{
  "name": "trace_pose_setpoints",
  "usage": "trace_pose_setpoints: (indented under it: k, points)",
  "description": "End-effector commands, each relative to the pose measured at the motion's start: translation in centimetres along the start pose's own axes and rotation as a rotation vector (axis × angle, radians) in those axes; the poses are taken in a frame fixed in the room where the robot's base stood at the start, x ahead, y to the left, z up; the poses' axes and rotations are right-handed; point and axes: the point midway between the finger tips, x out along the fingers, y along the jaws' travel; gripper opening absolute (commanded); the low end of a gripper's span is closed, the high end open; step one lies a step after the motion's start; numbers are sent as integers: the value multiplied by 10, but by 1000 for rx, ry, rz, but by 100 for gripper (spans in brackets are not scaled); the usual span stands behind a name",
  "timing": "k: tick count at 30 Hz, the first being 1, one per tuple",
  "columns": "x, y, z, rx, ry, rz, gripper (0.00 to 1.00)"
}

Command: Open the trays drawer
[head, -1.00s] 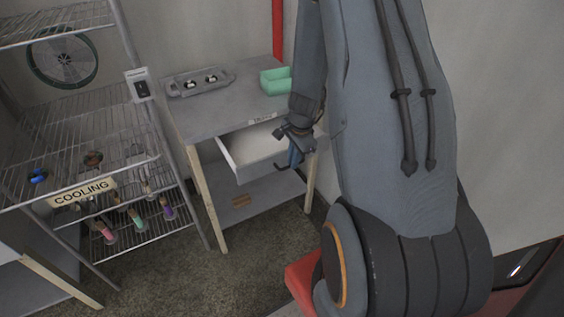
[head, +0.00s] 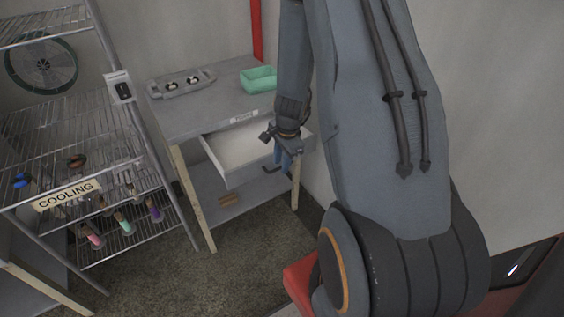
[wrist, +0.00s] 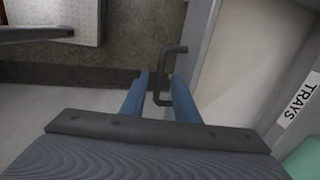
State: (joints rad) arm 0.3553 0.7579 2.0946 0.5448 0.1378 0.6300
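The trays drawer (head: 240,150) is pulled partly out of the grey table, showing its white inside. Its label reads TRAYS in the wrist view (wrist: 298,99). Its dark bar handle (wrist: 162,75) lies between my two blue fingers in the wrist view, and part of it shows below my gripper in the head view (head: 271,170). My gripper (wrist: 161,90) is open, with its fingers apart and gaps beside the handle. In the head view, my gripper (head: 283,160) hangs at the drawer's front right and hides part of the drawer front.
A grey tray holder (head: 182,82) and a green bin (head: 258,79) stand on the tabletop (head: 205,108). A wall is close at right. The floor (head: 200,275) before the table is clear.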

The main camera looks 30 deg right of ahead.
Motion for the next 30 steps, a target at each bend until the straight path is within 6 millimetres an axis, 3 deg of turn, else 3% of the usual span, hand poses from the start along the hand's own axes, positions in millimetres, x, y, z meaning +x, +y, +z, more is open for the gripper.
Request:
trace_pose_setpoints:
  k: [5,18,30]
  points:
    - [-10,0,0,-1,0,-2,28]
    - [-69,0,0,-1,0,-2,28]
    - [-78,0,0,0,0,0,28]
